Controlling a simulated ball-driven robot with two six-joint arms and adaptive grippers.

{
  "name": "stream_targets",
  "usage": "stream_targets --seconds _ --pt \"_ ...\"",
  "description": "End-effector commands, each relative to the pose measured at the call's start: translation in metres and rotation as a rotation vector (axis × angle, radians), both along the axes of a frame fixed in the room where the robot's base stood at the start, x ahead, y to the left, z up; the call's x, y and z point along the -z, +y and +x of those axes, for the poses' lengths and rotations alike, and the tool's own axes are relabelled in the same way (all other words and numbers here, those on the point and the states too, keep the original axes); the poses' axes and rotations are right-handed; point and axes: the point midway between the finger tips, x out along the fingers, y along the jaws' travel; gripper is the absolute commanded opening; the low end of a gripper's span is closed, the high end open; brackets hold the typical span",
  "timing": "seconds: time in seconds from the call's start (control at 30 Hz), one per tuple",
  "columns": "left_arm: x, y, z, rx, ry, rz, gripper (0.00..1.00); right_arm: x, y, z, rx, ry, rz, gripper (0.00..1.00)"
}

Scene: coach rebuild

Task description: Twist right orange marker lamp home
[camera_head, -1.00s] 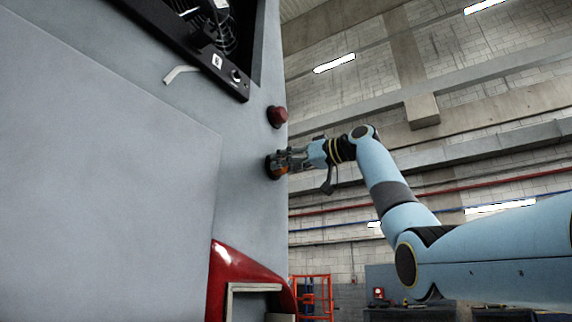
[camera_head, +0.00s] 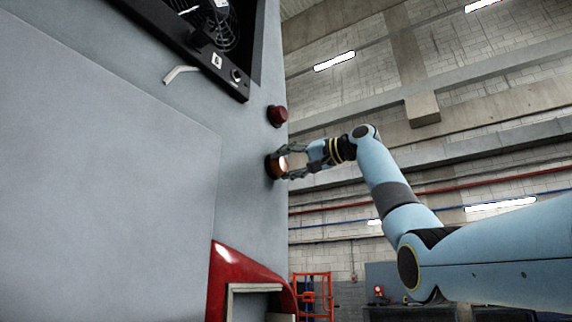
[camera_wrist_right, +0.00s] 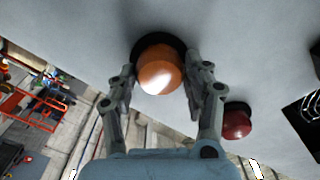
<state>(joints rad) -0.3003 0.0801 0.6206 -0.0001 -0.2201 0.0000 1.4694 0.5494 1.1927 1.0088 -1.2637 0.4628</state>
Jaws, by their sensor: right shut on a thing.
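The right orange marker lamp (camera_head: 281,165) sits in a dark round base on the grey coach panel, near the panel's right edge. My right gripper (camera_head: 288,162) is at the lamp with its fingers on either side of it. In the right wrist view the orange lamp dome (camera_wrist_right: 159,72) sits between the two fingers (camera_wrist_right: 162,85), with a bright patch on its face. The gripper is shut on the lamp. The dark base shows behind the dome; how fully the lamp is seated I cannot tell. My left gripper is not in view.
A red lamp (camera_head: 277,116) is just above the orange one, and close beside the fingers in the wrist view (camera_wrist_right: 236,122). A black framed fan opening (camera_head: 212,35) is higher up. A red curved trim (camera_head: 232,272) is below. Free room lies right of the panel.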

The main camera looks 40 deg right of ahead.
Motion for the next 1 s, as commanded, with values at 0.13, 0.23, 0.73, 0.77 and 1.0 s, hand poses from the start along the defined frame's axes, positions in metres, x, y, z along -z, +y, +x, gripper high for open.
stream_targets --seconds 0.13,0.23,0.73,0.77,1.0 --pt "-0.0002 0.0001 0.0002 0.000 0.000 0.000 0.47 -0.0020 -0.0012 -0.0006 0.004 0.014 0.046 0.18" --pt "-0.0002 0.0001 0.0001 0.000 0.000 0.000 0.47 -0.0020 -0.0012 -0.0006 0.004 0.022 0.065 0.18" --pt "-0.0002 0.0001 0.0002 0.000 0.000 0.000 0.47 -0.0021 -0.0011 -0.0006 0.003 0.027 0.080 0.18" --pt "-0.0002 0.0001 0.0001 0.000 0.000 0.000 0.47 -0.0021 -0.0011 -0.0006 0.003 0.027 0.080 0.54" --pt "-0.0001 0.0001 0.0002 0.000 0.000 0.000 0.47 -0.0011 -0.0007 -0.0004 0.002 0.030 0.079 0.74"
